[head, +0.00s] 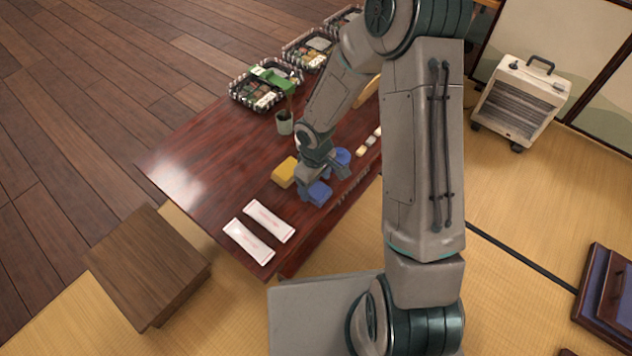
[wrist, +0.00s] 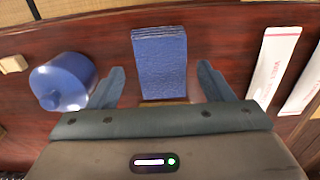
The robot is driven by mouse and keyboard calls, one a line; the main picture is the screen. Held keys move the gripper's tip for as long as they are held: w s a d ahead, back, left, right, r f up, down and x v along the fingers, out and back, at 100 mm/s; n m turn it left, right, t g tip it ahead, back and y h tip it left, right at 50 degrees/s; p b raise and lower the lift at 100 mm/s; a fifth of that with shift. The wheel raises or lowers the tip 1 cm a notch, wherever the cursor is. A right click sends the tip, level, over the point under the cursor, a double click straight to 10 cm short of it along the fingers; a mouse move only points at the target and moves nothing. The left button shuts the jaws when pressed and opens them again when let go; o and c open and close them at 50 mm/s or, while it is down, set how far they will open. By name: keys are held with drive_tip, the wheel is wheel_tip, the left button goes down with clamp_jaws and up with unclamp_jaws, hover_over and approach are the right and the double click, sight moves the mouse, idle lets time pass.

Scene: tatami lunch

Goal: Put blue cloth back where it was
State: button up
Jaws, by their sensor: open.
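The blue cloth (head: 319,192) lies folded on the dark red wooden table (head: 190,165), near its front edge. In the wrist view the cloth (wrist: 160,62) is a textured rectangle with folded layers at its far end. My gripper (head: 324,181) is low over the table at the cloth. In the wrist view my gripper's two fingers (wrist: 160,84) are spread, one on each side of the cloth, with visible gaps. Whether the fingertips are level with the cloth I cannot tell.
A round blue lidded object (wrist: 62,82) stands just left of my gripper in the wrist view. White paper packets (wrist: 273,66) lie to the right. A yellow block-like thing (head: 285,172) is close by. A green cup (head: 284,123) and lunch boxes (head: 262,92) stand farther back.

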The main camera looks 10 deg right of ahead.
wheel_tip(320, 180, up, 11)
drive_tip(key=p, duration=0.5)
wheel_tip(320, 180, up, 12)
drive_tip(key=m+h, duration=0.1)
drive_tip(key=m, duration=0.3)
hover_over(316, 187)
drive_tip(key=s+d, duration=0.6)
drive_tip(key=d, duration=0.1)
drive_tip(key=s+d+r+m+t+y, duration=0.1)
drive_tip(key=s+r+m, duration=0.3)
drive_tip(key=s+r, duration=0.3)
drive_tip(key=shift+s+d+r+m, duration=0.2)
drive_tip(key=shift+s+d+m, duration=0.15)
drive_tip(key=shift+s, duration=0.85)
